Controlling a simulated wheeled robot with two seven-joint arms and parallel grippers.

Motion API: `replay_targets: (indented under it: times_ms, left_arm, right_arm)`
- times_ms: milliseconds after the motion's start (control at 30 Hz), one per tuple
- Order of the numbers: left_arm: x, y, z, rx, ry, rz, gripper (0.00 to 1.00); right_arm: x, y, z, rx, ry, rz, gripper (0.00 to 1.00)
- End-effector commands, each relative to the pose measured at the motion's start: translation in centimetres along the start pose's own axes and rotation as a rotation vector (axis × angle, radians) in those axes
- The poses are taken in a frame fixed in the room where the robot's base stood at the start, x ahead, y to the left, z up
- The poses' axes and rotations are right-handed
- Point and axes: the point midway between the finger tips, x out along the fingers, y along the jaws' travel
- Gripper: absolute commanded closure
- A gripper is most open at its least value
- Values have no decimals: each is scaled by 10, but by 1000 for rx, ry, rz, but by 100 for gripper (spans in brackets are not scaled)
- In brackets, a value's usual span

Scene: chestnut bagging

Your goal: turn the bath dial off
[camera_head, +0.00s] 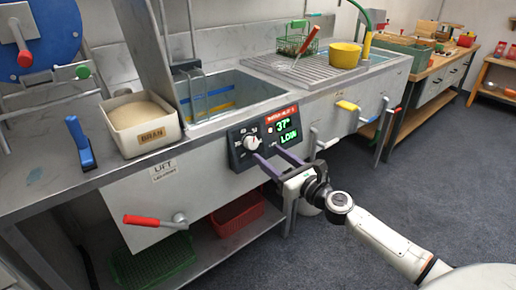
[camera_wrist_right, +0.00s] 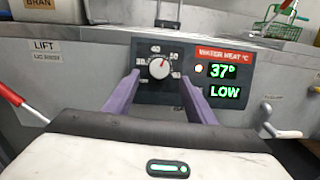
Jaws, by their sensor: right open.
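The bath dial (camera_head: 251,143) is a round white knob on a dark control panel (camera_wrist_right: 230,101) on the front of the steel bath. In the right wrist view the dial (camera_wrist_right: 158,69) has a red mark pointing up and slightly right, among numbers from about 30 to 60. The green display (camera_wrist_right: 224,80) beside it reads 37° and LOW. My right gripper (camera_head: 267,153) is open, its purple fingers pointing at the panel. In the wrist view the fingers of the gripper (camera_wrist_right: 159,76) stand to either side of the dial; contact cannot be told. My left gripper is out of view.
A red-handled lever (camera_head: 142,220) sticks out below left of the panel, by a LIFT label. A yellow-handled lever (camera_head: 347,106) is to the right. A BRAN box (camera_head: 151,137) and a blue-handled tool (camera_head: 79,143) stand on the worktop. A red basket (camera_head: 238,217) lies below.

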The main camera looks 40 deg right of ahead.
Motion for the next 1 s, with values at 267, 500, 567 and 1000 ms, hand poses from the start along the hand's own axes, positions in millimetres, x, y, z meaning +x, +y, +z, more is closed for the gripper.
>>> replay_targets:
  times_ms: [267,500,567,1000]
  left_arm:
    - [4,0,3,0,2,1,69]
    - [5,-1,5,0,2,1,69]
    - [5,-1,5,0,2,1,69]
    - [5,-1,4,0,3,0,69]
  right_arm:
    - [45,0,0,-2,-1,0,49]
    - [62,0,-1,-3,1,0,49]
    - [63,0,-1,-3,1,0,49]
    - [63,1,-1,-3,1,1,83]
